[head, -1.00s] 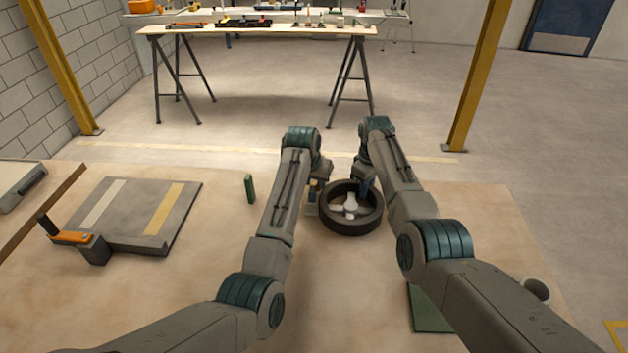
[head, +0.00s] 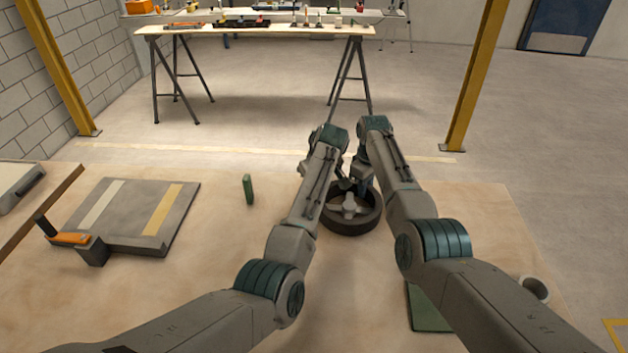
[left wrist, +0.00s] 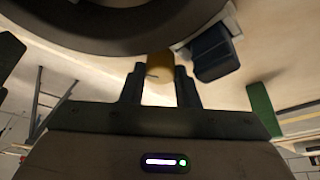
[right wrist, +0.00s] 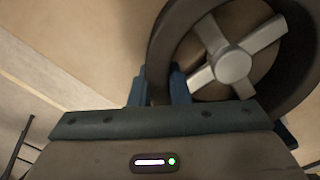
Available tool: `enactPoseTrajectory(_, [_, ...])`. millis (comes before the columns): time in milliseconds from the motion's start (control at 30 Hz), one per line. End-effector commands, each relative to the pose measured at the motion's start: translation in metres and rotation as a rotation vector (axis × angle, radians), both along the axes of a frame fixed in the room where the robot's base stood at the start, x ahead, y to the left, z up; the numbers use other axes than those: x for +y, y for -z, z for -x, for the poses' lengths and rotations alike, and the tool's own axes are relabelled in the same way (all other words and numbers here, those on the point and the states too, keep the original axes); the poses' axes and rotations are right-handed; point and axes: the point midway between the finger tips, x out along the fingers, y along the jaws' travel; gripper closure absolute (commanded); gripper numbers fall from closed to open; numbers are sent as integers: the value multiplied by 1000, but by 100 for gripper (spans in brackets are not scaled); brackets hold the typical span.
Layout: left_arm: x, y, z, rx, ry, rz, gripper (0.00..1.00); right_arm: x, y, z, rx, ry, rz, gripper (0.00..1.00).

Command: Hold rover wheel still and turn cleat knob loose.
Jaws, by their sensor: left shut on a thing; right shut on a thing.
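The rover wheel (head: 350,228), a dark ring with pale spokes, lies on the sandy bed. Its spokes and hub show in the right wrist view (right wrist: 232,66). My right gripper (right wrist: 158,82) is shut on the wheel's rim at the far side. My left gripper (left wrist: 158,78) is shut on a yellow-brown round knob (left wrist: 152,66), which I take for the cleat knob. The wheel's dark rim (left wrist: 100,38) is close by in the left wrist view. A dark block (left wrist: 215,52) sits beside the knob. In the head view my left arm hides the knob and cleat.
A small green post (head: 248,190) stands left of my left arm. A grey plate (head: 130,215) with stripes and an orange-handled part (head: 70,239) lies farther left. A round cup (head: 535,289) is at right. A trestle table (head: 255,38) stands behind.

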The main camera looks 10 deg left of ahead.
Motion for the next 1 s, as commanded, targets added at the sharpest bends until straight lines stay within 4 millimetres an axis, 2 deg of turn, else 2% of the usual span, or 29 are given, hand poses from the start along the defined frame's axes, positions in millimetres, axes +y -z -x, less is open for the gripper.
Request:
enactPoseTrajectory(200, [-1, 0, -1, 1, -160, -1, 95, 0, 0, 0, 0, 0, 0, 100])
enactPoseTrajectory(433, [-1, 0, -1, 0, -269, 0, 95, 0, 0, 0, 0, 0, 0, 100])
enactPoseTrajectory(1000, [-1, 0, -2, -1, -326, 0, 95, 0, 0, 0, 0, 0, 0, 100])
